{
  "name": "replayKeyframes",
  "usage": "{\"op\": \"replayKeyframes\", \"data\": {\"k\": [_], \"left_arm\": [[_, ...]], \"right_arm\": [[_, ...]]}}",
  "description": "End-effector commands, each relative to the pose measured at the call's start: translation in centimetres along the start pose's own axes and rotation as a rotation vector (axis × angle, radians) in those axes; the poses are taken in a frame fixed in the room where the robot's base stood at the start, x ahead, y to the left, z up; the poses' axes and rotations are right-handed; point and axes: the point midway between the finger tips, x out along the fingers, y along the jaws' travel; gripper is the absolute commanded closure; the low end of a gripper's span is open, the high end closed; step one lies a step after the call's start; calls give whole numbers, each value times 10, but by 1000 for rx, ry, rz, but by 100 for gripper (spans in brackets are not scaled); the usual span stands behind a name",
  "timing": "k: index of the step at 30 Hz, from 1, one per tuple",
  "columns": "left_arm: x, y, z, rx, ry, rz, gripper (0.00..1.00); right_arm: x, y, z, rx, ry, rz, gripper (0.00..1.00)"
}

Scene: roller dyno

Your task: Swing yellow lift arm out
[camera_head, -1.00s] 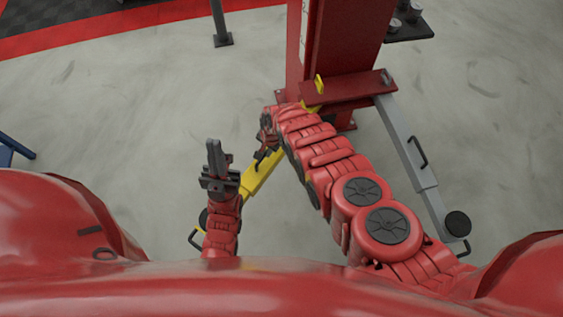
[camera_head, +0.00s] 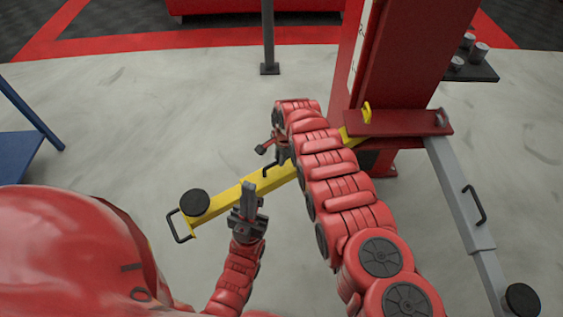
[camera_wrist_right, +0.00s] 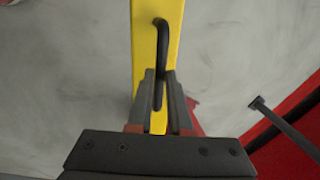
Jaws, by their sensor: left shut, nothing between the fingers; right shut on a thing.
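The yellow lift arm (camera_head: 225,196) reaches left from the foot of the red post. It has a round black pad (camera_head: 195,203) and a black end handle (camera_head: 177,228) at its free end. A second black handle (camera_wrist_right: 162,40) stands on the arm's yellow face. My right gripper (camera_wrist_right: 160,98) is shut on this second handle; in the head view the gripper (camera_head: 270,158) is partly hidden by my right arm, which also covers part of the yellow arm. My left gripper (camera_head: 248,190) is shut and empty, overlapping the near side of the yellow arm in the picture; contact cannot be told.
The red post (camera_head: 400,60) carries a yellow pin (camera_head: 367,112) on its bracket and a grey lift arm (camera_head: 460,195) on the right. A thin dark stand (camera_head: 268,40) is behind. A blue frame (camera_head: 20,145) is at left. Grey floor between is clear.

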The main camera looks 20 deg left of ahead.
Motion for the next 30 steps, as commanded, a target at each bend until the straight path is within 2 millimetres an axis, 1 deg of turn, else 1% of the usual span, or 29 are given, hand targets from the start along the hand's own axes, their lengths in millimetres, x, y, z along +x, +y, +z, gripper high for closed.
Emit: {"op": "replayKeyframes", "data": {"k": [1, 10, 11, 12, 15, 25, 30], "left_arm": [[-1, 0, 0, 0, 0, 0, 100], [0, 0, 0, 0, 0, 0, 100], [0, 0, 0, 0, 0, 0, 100], [0, 0, 0, 0, 0, 0, 100], [0, 0, 0, 0, 0, 0, 100], [2, 0, 0, 0, 0, 0, 100], [12, -1, -2, 0, 0, 0, 100]], "right_arm": [[-2, -5, -1, 2, 5, -14, 100], [-4, -8, -1, 0, 5, -21, 100], [-4, -8, -1, 0, 5, -21, 77], [-4, -8, 0, 0, 5, -21, 70], [-3, -7, 0, 0, 4, -18, 53], [-5, -4, 0, -1, 2, -11, 53], [-19, -7, -1, -1, 4, -13, 53]]}}
